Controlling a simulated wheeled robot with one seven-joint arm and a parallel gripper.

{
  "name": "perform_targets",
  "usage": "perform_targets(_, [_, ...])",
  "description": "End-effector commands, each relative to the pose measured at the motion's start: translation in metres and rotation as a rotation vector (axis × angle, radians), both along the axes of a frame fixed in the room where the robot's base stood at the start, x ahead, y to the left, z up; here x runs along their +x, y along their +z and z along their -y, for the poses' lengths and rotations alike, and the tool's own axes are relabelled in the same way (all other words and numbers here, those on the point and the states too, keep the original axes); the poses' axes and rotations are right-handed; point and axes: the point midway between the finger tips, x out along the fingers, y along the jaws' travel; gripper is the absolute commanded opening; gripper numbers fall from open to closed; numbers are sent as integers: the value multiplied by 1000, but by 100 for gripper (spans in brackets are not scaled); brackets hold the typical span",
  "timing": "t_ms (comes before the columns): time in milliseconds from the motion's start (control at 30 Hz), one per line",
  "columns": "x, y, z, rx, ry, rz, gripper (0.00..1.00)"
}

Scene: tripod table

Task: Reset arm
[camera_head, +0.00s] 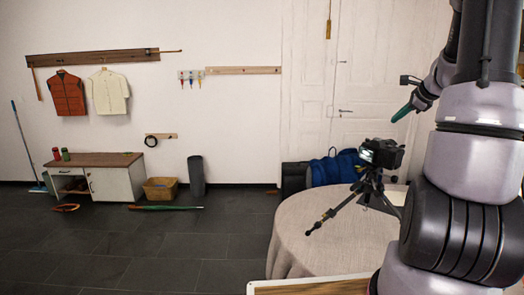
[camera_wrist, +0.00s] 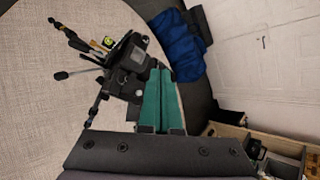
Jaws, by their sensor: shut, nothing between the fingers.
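My gripper (camera_head: 402,112) shows in the head view at the right, raised above the round table and pointing down to the left. In the wrist view its teal fingers (camera_wrist: 161,98) lie side by side, shut, with nothing between them. A black camera (camera_head: 382,153) stands on a small tripod (camera_head: 368,188) on the round cloth-covered table (camera_head: 310,250). In the head view the camera is below my gripper and apart from it. In the wrist view the camera (camera_wrist: 128,65) appears just left of the fingertips, and they partly overlap it.
A blue bag (camera_head: 335,168) lies behind the table by the white door (camera_head: 350,75). A wooden-edged surface (camera_head: 310,287) is at the bottom. A low cabinet (camera_head: 110,183), a basket (camera_head: 160,189) and a dark bin (camera_head: 196,175) line the left wall. The dark floor (camera_head: 150,245) at left is mostly clear.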

Motion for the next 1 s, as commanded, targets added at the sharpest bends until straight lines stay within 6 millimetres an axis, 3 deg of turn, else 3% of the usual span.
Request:
perform_targets(200, [-34, 55, -99, -182, 310, 29, 0])
perform_targets(500, [-118, 98, -208, -479, 729, 72, 0])
perform_targets(733, [-193, 109, -258, -736, 1014, 110, 0])
perform_targets(900, [-242, 107, -276, -921, 1184, 134, 0])
perform_targets(1000, [-262, 105, -280, -1005, 1251, 143, 0])
